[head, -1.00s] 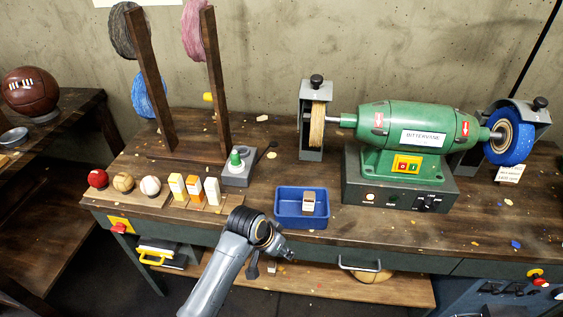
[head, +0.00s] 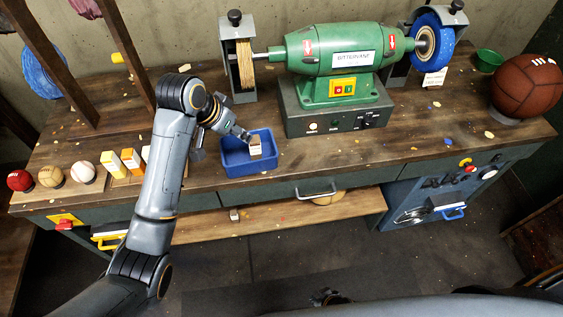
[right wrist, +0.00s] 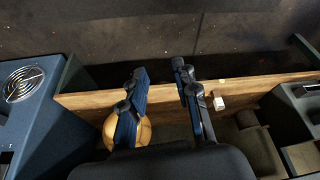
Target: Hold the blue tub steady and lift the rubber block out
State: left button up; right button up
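The blue tub (head: 234,167) stands on the bench near its front edge in the head view. The small rubber block (head: 255,151), tan on top with a white lower part, is inside the tub, right of its middle. My left gripper (head: 243,134) is over the tub's back left, its tip close to the block; contact and finger spacing are too small to tell. My right gripper (head: 328,298) shows small and dark at the bottom. In the right wrist view, the right gripper (right wrist: 158,72) has its fingers apart with nothing between them, away from the tub.
A green grinder (head: 335,65) stands behind and right of the tub. Balls (head: 50,176) and small yellow-white blocks (head: 131,161) lie left of my left arm. A lower shelf (head: 280,212) runs below the drawers. A large brown ball (head: 527,87) stands at far right.

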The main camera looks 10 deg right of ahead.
jog(key=w+a+r+t, duration=0.3)
jog(key=w+a+r, duration=0.2)
jog(key=w+r, duration=0.6)
jog(key=m+t, duration=0.2)
jog(key=t, duration=0.4)
send_near(273, 142)
jog(key=x, duration=1)
jog(key=shift+w+f, duration=0.2)
jog(key=shift+c, duration=0.4)
grip_shut()
pick_arm(q)
jog(key=shift+o, duration=0.2)
